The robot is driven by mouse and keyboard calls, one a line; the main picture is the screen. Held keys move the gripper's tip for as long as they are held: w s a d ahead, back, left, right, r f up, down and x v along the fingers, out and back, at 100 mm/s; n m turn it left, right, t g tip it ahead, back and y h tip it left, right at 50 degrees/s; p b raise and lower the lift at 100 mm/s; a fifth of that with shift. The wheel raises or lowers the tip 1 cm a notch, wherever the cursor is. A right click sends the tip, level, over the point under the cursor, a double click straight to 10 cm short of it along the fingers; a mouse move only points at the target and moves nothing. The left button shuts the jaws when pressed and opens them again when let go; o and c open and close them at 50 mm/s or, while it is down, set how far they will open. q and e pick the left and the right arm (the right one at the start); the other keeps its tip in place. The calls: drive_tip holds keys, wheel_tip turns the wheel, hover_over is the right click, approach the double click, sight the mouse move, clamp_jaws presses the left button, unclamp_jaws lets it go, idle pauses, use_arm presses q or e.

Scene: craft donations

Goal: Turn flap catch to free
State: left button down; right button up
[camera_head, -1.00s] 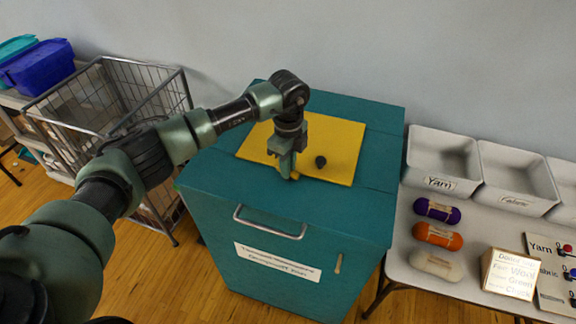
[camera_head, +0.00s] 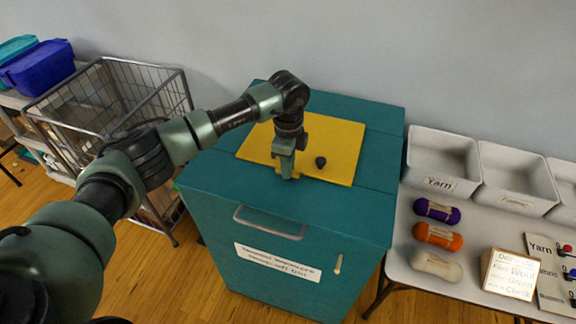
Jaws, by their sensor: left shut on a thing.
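A teal donation box (camera_head: 300,211) stands in the middle, with a yellow flap (camera_head: 338,142) on its top. My left gripper (camera_head: 287,172) points down at the front edge of the flap, left of a dark round knob (camera_head: 320,162). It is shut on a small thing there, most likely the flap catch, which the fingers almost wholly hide. I cannot tell which way the catch is turned. The flap lies flat. My right gripper is not in view.
A wire cart (camera_head: 108,100) stands left of the box, with a blue bin (camera_head: 38,66) behind it. At right, a table holds grey bins (camera_head: 441,160), yarn skeins (camera_head: 437,235) and a small sign (camera_head: 510,273). A handle (camera_head: 268,224) is on the box front.

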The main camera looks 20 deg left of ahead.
use_arm(q)
drive_tip(key=c, duration=1.4)
unclamp_jaws()
drive_tip(key=shift+r, duration=0.1)
wheel_tip(320, 180, up, 7)
drive_tip(key=shift+f+b, duration=0.1)
drive_tip(key=shift+b, duration=1)
drive_tip(key=shift+r, duration=0.5)
drive_tip(key=shift+f, duration=0.1)
